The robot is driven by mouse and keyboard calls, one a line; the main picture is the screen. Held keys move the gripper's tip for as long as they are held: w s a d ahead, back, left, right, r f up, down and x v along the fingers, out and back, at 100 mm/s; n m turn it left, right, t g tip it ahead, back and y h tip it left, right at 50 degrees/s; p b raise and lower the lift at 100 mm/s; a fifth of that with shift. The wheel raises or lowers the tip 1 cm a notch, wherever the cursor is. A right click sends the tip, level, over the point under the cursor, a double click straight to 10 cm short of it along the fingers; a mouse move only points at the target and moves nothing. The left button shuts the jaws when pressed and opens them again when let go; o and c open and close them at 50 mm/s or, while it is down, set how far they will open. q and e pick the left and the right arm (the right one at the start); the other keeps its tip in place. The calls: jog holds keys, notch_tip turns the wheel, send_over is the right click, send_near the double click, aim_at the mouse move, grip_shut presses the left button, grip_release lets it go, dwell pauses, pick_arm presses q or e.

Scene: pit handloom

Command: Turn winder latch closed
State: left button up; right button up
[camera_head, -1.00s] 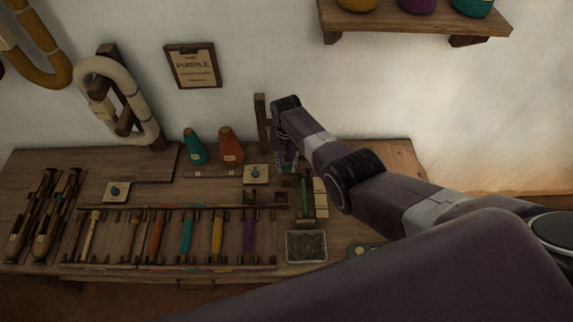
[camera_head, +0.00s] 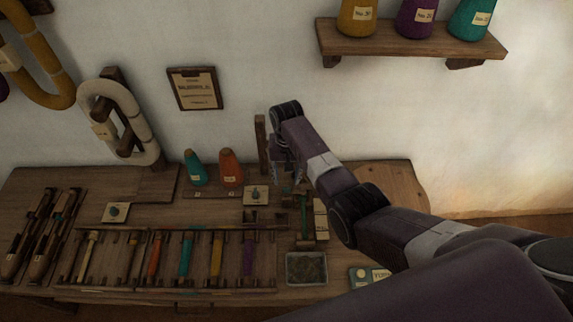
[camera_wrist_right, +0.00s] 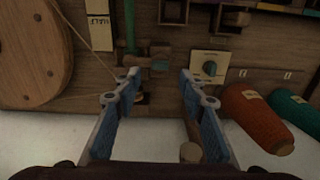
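My right gripper (camera_head: 284,180) hangs over the back right part of the bench in the head view, partly hidden by its own arm. In the right wrist view the gripper (camera_wrist_right: 160,76) is open, with two blue-padded fingers apart and nothing held. Ahead of the fingertips are a green upright rod (camera_wrist_right: 130,28) and a small dark block with a teal end (camera_wrist_right: 160,64), beside the large round wooden wheel (camera_wrist_right: 30,50). I cannot tell which small part is the winder latch. My left gripper is out of view.
A plate with a teal knob (camera_wrist_right: 209,68) and orange (camera_wrist_right: 255,115) and teal cones stand close by. The head view shows a bobbin rack (camera_head: 165,290), a metal tray (camera_head: 306,268) and a wooden post (camera_head: 261,140). A shelf (camera_head: 410,45) hangs above on the wall.

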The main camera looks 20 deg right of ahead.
aim_at(286, 189)
notch_tip(286, 189, up, 6)
jog(key=shift+r, duration=0.2)
dwell(0.6)
